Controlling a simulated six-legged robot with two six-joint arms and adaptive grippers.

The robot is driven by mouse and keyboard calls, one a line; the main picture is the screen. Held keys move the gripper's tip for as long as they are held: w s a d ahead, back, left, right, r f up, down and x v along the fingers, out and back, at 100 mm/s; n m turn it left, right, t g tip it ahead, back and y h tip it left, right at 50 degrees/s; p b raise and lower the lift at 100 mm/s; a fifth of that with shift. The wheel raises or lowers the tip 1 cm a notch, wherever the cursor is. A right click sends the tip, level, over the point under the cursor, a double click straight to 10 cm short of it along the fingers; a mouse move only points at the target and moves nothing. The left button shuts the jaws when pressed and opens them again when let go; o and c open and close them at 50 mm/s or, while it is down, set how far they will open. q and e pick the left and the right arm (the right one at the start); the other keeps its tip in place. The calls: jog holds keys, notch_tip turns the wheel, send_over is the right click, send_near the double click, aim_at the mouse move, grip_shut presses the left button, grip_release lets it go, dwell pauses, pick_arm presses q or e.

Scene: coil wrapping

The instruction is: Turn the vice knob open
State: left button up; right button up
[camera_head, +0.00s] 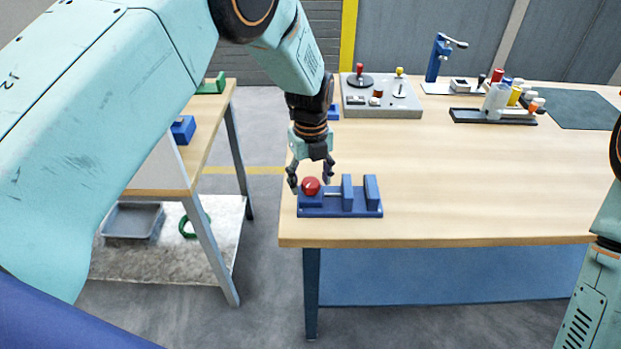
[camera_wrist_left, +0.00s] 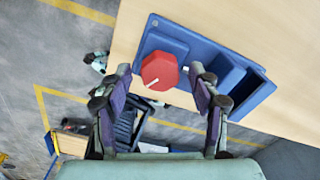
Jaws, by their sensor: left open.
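A blue vice (camera_head: 340,208) lies on the wooden table near its front left corner. Its red knob (camera_head: 311,187) is at the vice's left end, with a white mark on its face. In the left wrist view the red knob (camera_wrist_left: 160,71) and the blue vice (camera_wrist_left: 215,65) show just beyond the fingers. My left gripper (camera_head: 310,182) is open and is right above and around the knob; in the wrist view its fingers lie on either side of the knob. I cannot tell whether a finger touches it. My right gripper is out of view; part of my right arm shows at the right edge.
A grey panel (camera_head: 381,112) with knobs stands at the table's back left. A blue crank device (camera_head: 437,62) and a rack of bottles (camera_head: 492,117) are behind. A dark green mat (camera_head: 580,110) lies back right. The table's middle is clear. A side table (camera_head: 205,150) stands left.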

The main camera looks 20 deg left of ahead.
aim_at(310, 183)
pick_arm(q)
notch_tip(310, 183, up, 12)
dwell(0.4)
jog(key=shift+f, duration=0.1)
